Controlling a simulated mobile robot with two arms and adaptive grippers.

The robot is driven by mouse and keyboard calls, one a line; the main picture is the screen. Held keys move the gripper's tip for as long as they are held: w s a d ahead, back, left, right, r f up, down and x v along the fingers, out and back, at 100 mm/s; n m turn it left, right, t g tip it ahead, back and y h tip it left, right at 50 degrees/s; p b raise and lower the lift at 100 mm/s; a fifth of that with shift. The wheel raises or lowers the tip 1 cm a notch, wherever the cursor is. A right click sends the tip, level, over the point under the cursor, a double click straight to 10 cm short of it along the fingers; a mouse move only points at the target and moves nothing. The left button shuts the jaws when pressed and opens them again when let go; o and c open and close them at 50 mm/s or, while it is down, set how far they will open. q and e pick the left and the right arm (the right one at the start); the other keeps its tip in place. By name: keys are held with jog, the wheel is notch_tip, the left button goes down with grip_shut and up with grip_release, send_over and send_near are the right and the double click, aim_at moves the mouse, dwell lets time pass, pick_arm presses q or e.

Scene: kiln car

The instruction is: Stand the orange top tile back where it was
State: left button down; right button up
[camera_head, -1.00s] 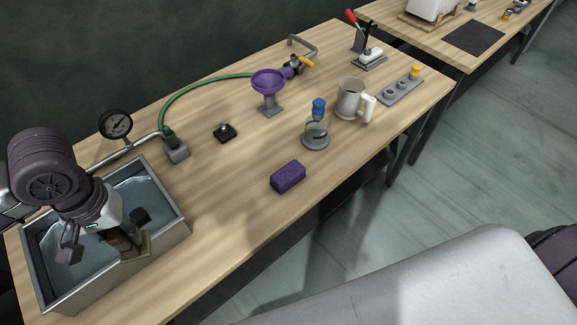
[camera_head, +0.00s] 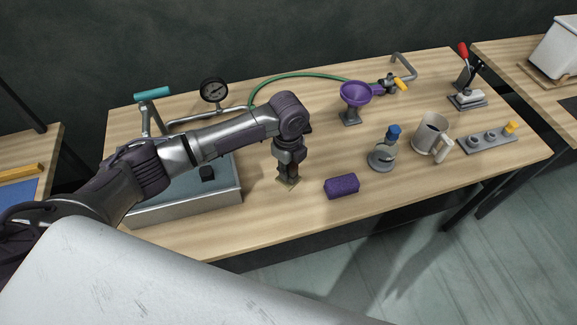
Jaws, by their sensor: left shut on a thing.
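I see no clearly orange tile in the camera_head view. My left gripper (camera_head: 288,178) points down over the bench, right of the grey basin and left of the purple sponge. It is shut on a small tan-brown piece (camera_head: 289,185), mostly hidden by the fingers. I cannot tell whether this is the tile, or whether it touches the bench. My right gripper is not in view.
The basin (camera_head: 190,206) with water stands at left, partly behind my left arm. The purple sponge (camera_head: 341,186), a blue-topped bottle (camera_head: 382,155), a mug (camera_head: 430,132) and a purple funnel (camera_head: 355,93) stand rightward. The front bench strip is clear.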

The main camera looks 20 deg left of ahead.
pick_arm(q)
jog(key=shift+f+m, duration=0.75)
jog(key=shift+m, duration=0.25)
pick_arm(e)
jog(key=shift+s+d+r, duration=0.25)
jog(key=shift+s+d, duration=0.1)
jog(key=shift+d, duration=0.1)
pick_arm(q)
jog(key=shift+r+p, duration=0.1)
jog(key=shift+p, duration=0.35)
jog(key=shift+f+b, duration=0.55)
jog(key=shift+f, duration=0.15)
notch_tip(320, 180, down, 3)
jog(key=shift+f+b, duration=0.2)
jog(key=shift+b, duration=0.8)
jog(key=shift+f+b, duration=0.35)
jog(key=shift+f, duration=0.25)
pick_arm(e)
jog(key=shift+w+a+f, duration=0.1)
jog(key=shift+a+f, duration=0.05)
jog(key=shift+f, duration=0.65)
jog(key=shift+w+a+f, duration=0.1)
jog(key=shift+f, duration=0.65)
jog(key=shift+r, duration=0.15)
pick_arm(q)
jog(key=shift+p, duration=0.3)
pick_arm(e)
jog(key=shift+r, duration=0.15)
